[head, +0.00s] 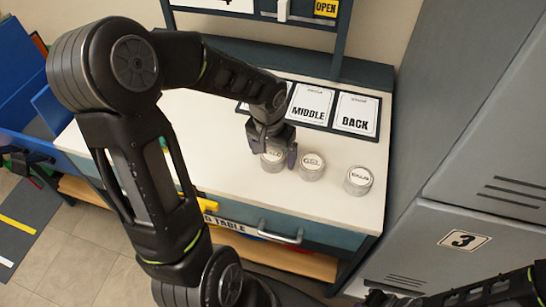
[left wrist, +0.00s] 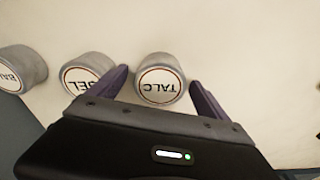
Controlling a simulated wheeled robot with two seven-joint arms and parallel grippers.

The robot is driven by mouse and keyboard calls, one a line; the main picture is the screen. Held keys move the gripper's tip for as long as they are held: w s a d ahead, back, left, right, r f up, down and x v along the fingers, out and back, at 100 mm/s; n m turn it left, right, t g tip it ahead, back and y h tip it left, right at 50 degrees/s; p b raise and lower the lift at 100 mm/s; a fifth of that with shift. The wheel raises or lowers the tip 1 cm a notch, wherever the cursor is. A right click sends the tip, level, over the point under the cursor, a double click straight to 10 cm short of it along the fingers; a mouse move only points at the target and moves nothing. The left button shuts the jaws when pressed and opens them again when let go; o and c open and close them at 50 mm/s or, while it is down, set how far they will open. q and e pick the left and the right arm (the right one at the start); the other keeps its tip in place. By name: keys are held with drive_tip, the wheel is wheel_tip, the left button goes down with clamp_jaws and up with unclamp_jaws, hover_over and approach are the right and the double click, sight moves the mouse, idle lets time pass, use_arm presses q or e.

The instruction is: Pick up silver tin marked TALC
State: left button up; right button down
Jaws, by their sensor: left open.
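The silver tin marked TALC (left wrist: 159,84) stands on the white table top, its round label facing up. In the left wrist view it sits between the two purple-grey fingers of my left gripper (left wrist: 158,77), with a gap on each side. In the head view my open left gripper (head: 274,157) is right over the tin (head: 272,159) and partly hides it. My right arm shows at the lower right of the head view; the state of its gripper (head: 376,298) is unclear.
A GEL tin (head: 312,166) stands close beside my left gripper's finger. A third tin (head: 358,180) stands farther right. Cards marked MIDDLE (head: 308,103) and BACK (head: 355,114) lie behind. Grey lockers (head: 470,220) rise at the right.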

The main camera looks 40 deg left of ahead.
sight(273, 153)
use_arm(q)
drive_tip(key=shift+c, duration=0.3)
drive_tip(key=c, duration=1.6)
drive_tip(key=shift+r, duration=0.1)
wheel_tip(273, 153, up, 10)
